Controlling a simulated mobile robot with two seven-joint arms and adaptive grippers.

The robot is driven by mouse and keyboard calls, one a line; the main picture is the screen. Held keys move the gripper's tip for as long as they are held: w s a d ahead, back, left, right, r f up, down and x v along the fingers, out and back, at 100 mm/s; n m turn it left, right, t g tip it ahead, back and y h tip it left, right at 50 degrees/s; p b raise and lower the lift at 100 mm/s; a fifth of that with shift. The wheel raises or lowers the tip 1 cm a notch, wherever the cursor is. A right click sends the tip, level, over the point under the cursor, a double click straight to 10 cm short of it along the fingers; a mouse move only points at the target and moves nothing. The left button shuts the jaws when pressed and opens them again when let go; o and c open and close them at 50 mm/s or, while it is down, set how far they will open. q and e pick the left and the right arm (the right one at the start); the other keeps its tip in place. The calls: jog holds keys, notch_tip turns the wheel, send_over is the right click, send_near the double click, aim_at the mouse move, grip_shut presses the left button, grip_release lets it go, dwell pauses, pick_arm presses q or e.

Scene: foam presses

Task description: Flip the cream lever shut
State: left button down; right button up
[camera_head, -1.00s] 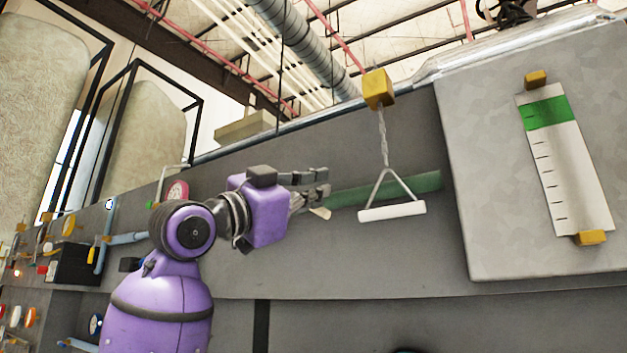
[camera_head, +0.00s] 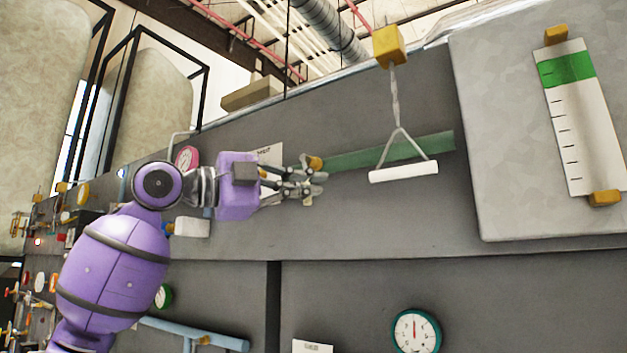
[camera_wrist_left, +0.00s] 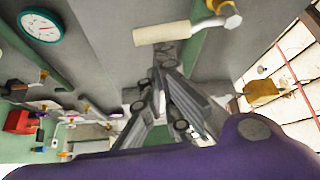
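The cream lever (camera_wrist_left: 162,33) shows in the left wrist view as a short thick handle on a metal stem, with a yellow mount (camera_wrist_left: 232,16) at its right end. It lies just beyond my left fingertips (camera_wrist_left: 165,58); I cannot tell whether they touch it. In the head view my left gripper (camera_head: 322,178) is in front of the grey panel and hides most of the lever; a bit of cream (camera_head: 308,200) and the yellow-orange mount (camera_head: 316,163) show around the fingers. The left fingers come together at the tips, with nothing seen between them. My right gripper is out of view.
A white pull handle (camera_head: 404,172) hangs from a yellow block (camera_head: 389,46), right of my left gripper. A green strip (camera_head: 385,151) runs behind it. A gauge (camera_head: 416,331), blue pipe (camera_head: 195,335) and white scale plate (camera_head: 580,120) are on the panels. Controls crowd the far left.

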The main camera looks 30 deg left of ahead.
pick_arm(q)
jog(key=shift+w+a+f, duration=0.1)
jog(key=shift+a+f, duration=0.25)
jog(key=shift+a, duration=0.15)
dwell(0.4)
